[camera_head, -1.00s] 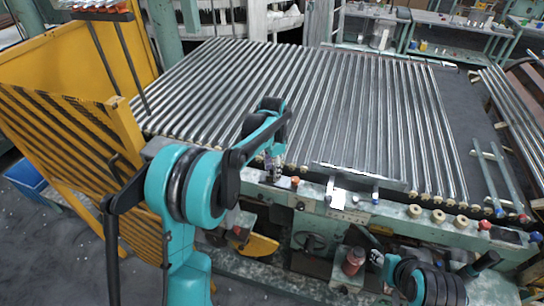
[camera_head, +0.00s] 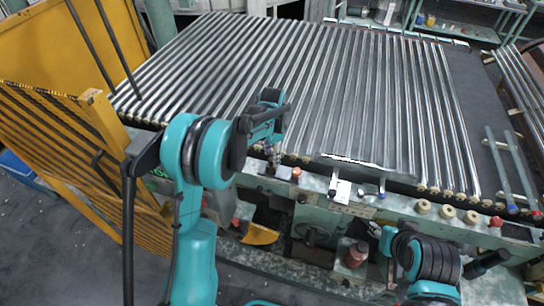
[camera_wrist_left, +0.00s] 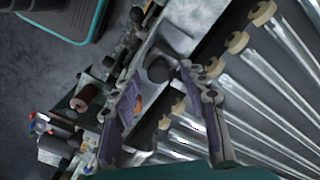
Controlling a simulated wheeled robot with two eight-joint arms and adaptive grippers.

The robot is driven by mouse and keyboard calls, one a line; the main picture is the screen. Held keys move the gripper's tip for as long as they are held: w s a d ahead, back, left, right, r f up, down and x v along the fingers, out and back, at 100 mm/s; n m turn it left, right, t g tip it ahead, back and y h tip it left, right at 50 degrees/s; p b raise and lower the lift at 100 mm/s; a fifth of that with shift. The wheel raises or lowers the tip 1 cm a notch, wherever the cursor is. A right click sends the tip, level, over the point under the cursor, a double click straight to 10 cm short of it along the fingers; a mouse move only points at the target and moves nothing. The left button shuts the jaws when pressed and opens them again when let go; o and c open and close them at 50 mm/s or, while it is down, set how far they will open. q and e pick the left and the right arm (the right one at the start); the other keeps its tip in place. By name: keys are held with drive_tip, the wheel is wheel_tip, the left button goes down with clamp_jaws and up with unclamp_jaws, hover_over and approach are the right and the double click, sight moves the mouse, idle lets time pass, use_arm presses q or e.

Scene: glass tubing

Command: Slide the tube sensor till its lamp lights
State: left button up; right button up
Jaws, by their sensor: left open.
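My left gripper (camera_head: 271,160) is over the front rail of the roller table, just left of a small orange-topped part (camera_head: 296,173). In the left wrist view its two fingers (camera_wrist_left: 160,72) are spread, with a dark round part and a pale metal rail beyond them. An orange spot (camera_wrist_left: 138,103) shows by the left finger. A white box (camera_head: 341,190) on the rail, right of the gripper, may be the tube sensor; I cannot tell for sure. I cannot make out a lit lamp. My right gripper (camera_head: 376,231) is small and partly hidden in front of the machine.
Long shiny tubes or rollers (camera_head: 300,85) fill the table behind the rail. Several cream knobs (camera_head: 447,211) and a red knob (camera_head: 496,221) sit along the rail's right part. A yellow guard (camera_head: 70,140) stands at left. A reddish cylinder (camera_head: 355,254) is below the rail.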

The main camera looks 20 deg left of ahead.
use_arm(q)
drive_tip(key=shift+s+f, duration=0.15)
drive_tip(key=shift+f, duration=0.1)
clamp_jaws()
drive_tip(key=shift+d+f, duration=0.1)
drive_tip(key=shift+d, duration=0.15)
unclamp_jaws()
drive_tip(key=shift+d, duration=0.1)
drive_tip(key=shift+r, duration=0.25)
